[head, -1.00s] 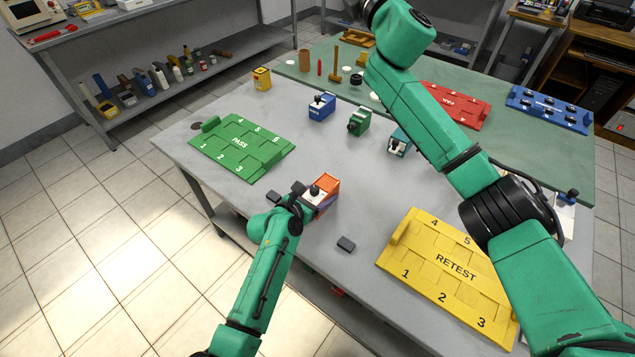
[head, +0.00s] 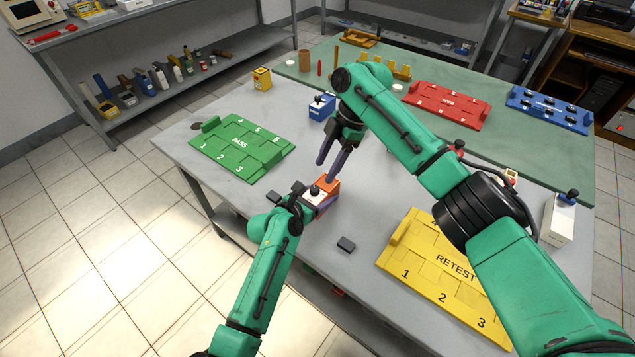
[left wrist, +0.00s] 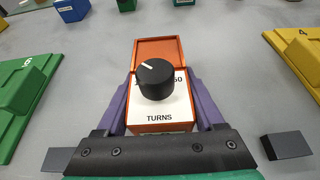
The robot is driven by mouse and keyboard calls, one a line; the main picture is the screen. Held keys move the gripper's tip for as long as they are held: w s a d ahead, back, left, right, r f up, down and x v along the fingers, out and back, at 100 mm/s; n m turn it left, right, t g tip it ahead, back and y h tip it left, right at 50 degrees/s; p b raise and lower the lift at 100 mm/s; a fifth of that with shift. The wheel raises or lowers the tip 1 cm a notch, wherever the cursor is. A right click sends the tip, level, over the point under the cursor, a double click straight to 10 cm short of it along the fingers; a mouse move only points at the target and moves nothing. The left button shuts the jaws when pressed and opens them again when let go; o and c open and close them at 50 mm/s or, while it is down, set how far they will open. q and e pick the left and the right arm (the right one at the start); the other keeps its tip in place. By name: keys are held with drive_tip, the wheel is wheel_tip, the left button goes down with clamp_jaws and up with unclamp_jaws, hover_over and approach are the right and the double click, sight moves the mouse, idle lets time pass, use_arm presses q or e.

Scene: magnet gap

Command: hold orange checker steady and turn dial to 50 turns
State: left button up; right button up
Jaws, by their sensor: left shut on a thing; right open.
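The orange checker (head: 330,186) stands on the grey table in the middle of the head view. In the left wrist view the checker (left wrist: 173,48) shows its white face marked TURNS and a black dial (left wrist: 156,80) with a white pointer line aimed up and left. A "50" shows partly to the right of the dial; the other marking is mostly hidden. My left gripper (head: 312,205) is shut on the checker, with a purple finger on each side of it in the wrist view. My right gripper (head: 327,168) is open, its fingers pointing down just above and behind the checker.
A green PASS tray (head: 240,148) lies at left and a yellow RETEST tray (head: 440,267) at right front. A blue checker (head: 321,107) stands behind my right gripper. A small dark block (head: 346,244) lies in front. A red FAIL tray (head: 447,104) is farther back.

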sight(315, 188)
drive_tip(key=x, duration=0.6)
drive_tip(key=shift+a+f, duration=0.1)
drive_tip(key=shift+f, duration=0.25)
clamp_jaws()
